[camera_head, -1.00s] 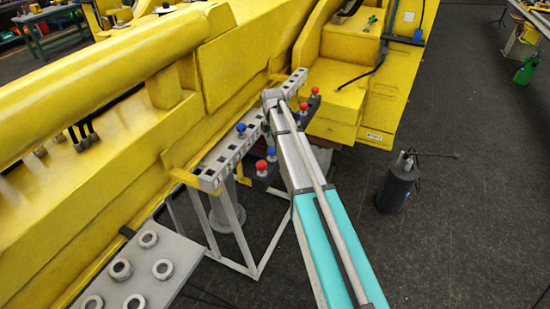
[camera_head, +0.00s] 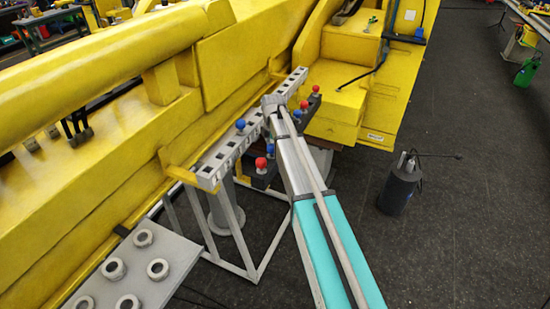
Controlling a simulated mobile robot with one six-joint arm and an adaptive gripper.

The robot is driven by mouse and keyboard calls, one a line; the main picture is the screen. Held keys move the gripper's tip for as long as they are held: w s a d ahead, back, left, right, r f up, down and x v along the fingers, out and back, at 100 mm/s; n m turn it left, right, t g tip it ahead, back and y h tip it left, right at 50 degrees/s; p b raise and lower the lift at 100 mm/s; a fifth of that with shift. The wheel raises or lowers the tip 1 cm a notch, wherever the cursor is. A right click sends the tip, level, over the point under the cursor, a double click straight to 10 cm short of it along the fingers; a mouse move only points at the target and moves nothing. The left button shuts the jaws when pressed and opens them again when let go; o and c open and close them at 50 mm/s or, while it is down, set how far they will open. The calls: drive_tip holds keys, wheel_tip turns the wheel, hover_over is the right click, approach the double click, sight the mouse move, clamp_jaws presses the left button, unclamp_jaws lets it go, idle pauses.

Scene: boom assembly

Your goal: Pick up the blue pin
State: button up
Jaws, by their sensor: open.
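A blue pin (camera_head: 240,124) with a round head stands upright at the grey slotted rail (camera_head: 212,172), left of my arm. A second blue pin (camera_head: 270,149) stands on the darker lower rack (camera_head: 263,180), close to my arm's left side. A third blue pin (camera_head: 297,115) shows partly just right of my arm. My arm reaches from the lower right up to the rail, and its end covers part of the rail and rack. My gripper's fingers are hidden behind my arm, so I cannot see them near any pin.
Red pins (camera_head: 261,163) stand on the lower rack on both sides of my arm. The large yellow boom (camera_head: 120,150) runs behind the rail. A grey plate with rings (camera_head: 185,258) is at lower left. A dark canister (camera_head: 400,185) stands on open floor at right.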

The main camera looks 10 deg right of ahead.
drive_tip(key=shift+f, duration=0.4)
idle(0.3)
clamp_jaws()
